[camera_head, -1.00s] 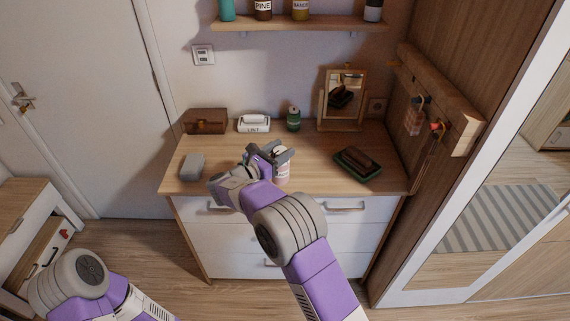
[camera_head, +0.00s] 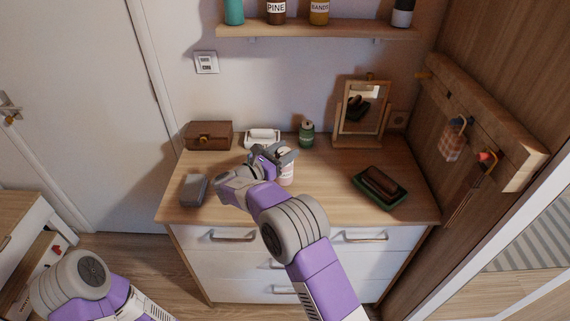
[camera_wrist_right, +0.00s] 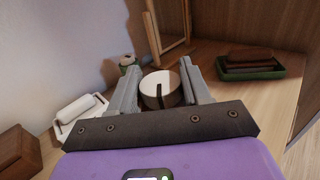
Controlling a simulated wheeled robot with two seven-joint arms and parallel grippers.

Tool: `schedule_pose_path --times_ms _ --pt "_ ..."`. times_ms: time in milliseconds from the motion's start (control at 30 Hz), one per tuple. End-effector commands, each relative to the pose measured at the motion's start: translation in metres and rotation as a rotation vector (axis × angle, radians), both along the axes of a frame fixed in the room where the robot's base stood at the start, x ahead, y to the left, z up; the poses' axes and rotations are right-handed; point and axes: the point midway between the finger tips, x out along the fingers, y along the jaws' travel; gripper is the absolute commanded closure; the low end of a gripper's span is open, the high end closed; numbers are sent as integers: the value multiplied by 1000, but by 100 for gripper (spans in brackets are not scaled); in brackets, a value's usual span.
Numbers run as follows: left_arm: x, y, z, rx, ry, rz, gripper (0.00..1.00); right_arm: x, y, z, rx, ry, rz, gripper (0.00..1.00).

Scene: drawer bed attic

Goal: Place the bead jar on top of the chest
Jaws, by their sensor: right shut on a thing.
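The bead jar, a pale jar with a pinkish label (camera_head: 287,168), is in my right gripper (camera_head: 274,156) over the wooden top of the white-drawered chest (camera_head: 300,203). In the right wrist view, the jar's round white lid (camera_wrist_right: 157,84) sits between the two grey fingers. My right gripper is shut on the jar, which looks upright. My gripper hides part of the jar, and I cannot tell whether its base touches the chest top. My left arm shows at the lower left, but its gripper is out of view.
On the chest top are a brown box (camera_head: 208,136), a white lint roller tray (camera_head: 262,137), a green jar (camera_head: 306,134), a mirror (camera_head: 361,110), a grey block (camera_head: 194,190) and a brush on a green tray (camera_head: 380,187). A shelf (camera_head: 318,31) hangs above. The front middle is clear.

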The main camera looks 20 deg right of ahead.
Motion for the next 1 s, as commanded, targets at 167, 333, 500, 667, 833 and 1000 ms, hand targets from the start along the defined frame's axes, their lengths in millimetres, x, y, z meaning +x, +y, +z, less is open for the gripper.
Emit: schedule_pose_path --times_ms 167,333,500,667,833,1000 --pt "0 0 -10 0 -1 0 0 0 0 -33 -1 3 0 100" --pt "0 0 -11 0 -1 0 0 0 0 -40 0 0 0 100" --pt "0 0 -11 0 -1 0 0 0 0 -39 0 0 0 100" --pt "0 0 -11 0 -1 0 0 0 0 -42 1 0 0 42" --pt "0 0 -11 0 -1 0 0 0 0 -42 0 1 0 27" --pt "0 0 -11 0 -1 0 0 0 0 -41 1 0 0 27"
